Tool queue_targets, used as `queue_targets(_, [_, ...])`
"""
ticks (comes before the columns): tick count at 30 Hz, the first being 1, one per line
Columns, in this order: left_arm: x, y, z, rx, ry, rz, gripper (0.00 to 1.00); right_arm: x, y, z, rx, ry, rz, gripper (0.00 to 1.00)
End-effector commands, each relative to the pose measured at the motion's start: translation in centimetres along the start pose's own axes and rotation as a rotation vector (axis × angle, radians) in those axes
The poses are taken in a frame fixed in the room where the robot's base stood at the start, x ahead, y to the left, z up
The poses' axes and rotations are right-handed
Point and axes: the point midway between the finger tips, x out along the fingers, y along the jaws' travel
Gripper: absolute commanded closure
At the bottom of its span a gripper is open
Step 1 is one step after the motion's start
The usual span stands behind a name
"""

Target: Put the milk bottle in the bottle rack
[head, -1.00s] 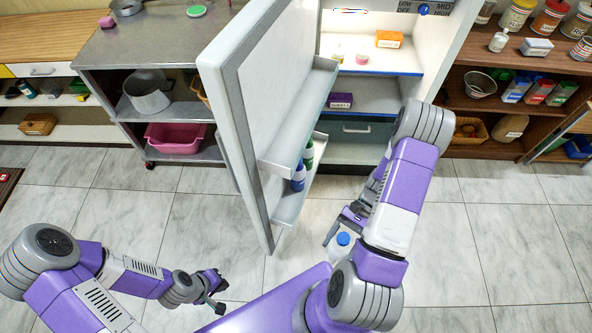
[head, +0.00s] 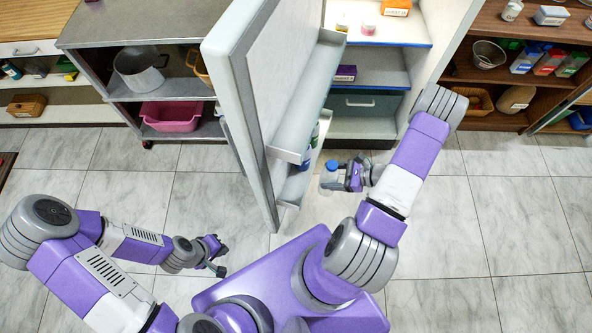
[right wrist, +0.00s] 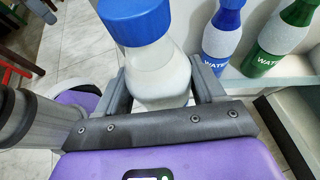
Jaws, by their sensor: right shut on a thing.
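The milk bottle (head: 328,178), white with a blue cap, is upright in my right gripper (head: 338,183). In the right wrist view the fingers of the right gripper (right wrist: 163,90) are closed on both sides of the milk bottle (right wrist: 160,75). The bottle rack (head: 291,192) is the low shelf on the open fridge door, just left of the bottle. In the right wrist view, a blue water bottle (right wrist: 222,40) and a green one (right wrist: 280,42) stand in the rack (right wrist: 242,88), beside the milk bottle and apart from it. My left gripper (head: 216,258) is open and empty over the floor.
The open fridge door (head: 240,110) stands between my left arm and the rack. An upper door shelf (head: 310,90) overhangs the rack. The fridge interior (head: 375,70) is behind. A cart with a pink basin (head: 172,117) is at left. The floor at right is clear.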

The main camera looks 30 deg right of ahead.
Motion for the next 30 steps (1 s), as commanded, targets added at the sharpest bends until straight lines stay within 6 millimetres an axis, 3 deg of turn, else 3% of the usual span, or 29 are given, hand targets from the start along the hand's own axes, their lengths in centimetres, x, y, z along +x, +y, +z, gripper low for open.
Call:
queue_targets(6, [0.6, -0.2, 0.0, 0.0, 0.0, 0.0, 1.0, 5.2, -0.5, 2.6, -0.005, -0.006, 0.006, 0.85])
queue_targets(16, [1.4, -0.5, -0.1, 0.0, 0.0, 0.0, 1.0, 11.2, -1.2, 5.4, -0.003, -0.004, 0.005, 0.85])
queue_targets(19, [2.0, -0.7, -0.1, 0.0, 0.0, 0.0, 1.0, 11.7, -1.2, 3.7, 0.001, -0.001, 0.002, 0.85])
queue_targets(30, [3.0, -1.1, -0.1, 0.0, 0.0, 0.0, 1.0, 13.0, -1.2, 1.1, 0.0, -0.003, 0.002, 0.85])
